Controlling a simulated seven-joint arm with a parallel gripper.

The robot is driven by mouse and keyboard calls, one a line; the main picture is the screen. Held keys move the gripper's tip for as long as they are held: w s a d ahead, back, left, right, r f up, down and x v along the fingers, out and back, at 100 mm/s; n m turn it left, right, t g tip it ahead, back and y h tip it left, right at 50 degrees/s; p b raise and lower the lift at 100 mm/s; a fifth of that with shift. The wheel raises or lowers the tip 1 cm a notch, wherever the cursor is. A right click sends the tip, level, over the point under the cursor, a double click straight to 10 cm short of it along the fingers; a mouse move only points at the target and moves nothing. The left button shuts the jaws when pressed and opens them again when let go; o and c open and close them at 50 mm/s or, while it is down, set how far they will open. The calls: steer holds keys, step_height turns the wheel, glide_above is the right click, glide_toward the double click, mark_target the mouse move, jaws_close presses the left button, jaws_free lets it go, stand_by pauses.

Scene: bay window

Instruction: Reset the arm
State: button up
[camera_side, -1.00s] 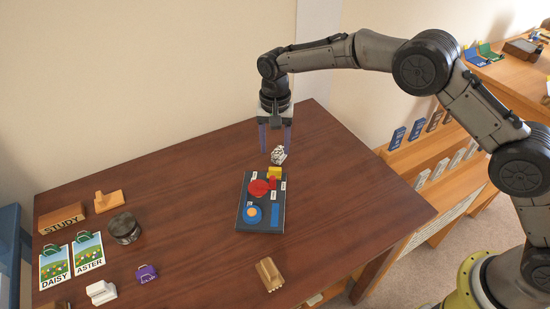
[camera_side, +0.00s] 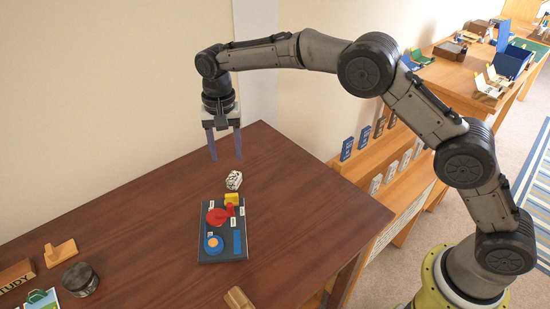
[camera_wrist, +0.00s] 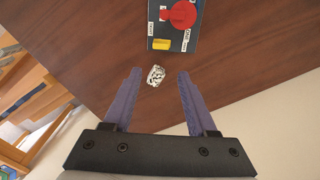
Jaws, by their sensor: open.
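My gripper (camera_side: 226,158) is open and empty, pointing down above the far part of the brown table (camera_side: 150,215). In the wrist view my gripper (camera_wrist: 158,75) shows two purple fingers spread wide. A small white and black object (camera_side: 234,180) lies on the table below and slightly right of the fingers in the side view. In the wrist view this white object (camera_wrist: 155,75) appears between the fingertips, apart from both. A dark board (camera_side: 208,248) with red, yellow and blue parts lies just in front of it.
A tan wooden piece (camera_side: 61,252), a dark round tin (camera_side: 80,280) and a STUDY block (camera_side: 16,275) sit at the left. Another wooden piece (camera_side: 238,298) is at the front edge. A wooden shelf (camera_side: 390,175) with blue and grey items stands right of the table. The table's middle is clear.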

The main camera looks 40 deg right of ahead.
steer(key=s+d+r+t, duration=0.1)
steer(key=s+d+r, duration=0.2)
steer(key=r, duration=0.4)
steer(key=s+d+r+m+t, duration=0.1)
steer(key=s+d+r, duration=0.1)
steer(key=d+r, duration=0.3)
steer(key=s+d+r+t, duration=0.1)
steer(key=s+d+r, duration=0.15)
steer(key=r, duration=0.55)
steer(key=s+d+r+n+t, duration=0.1)
steer(key=s+d+r, duration=0.15)
steer(key=s, duration=0.35)
steer(key=s+d+r+t, duration=0.1)
steer(key=s+d+r, duration=0.15)
steer(key=s, duration=0.45)
steer(key=s+d+f+n, duration=0.2)
steer(key=s+f+n, duration=0.1)
steer(key=s+f, duration=0.3)
steer(key=s+d+f+n, duration=0.1)
steer(key=s+f+n, duration=0.2)
steer(key=s+f, duration=0.4)
steer(key=s, duration=0.4)
steer(key=shift+d+n+t, duration=0.3)
steer(key=shift+d+n, duration=0.1)
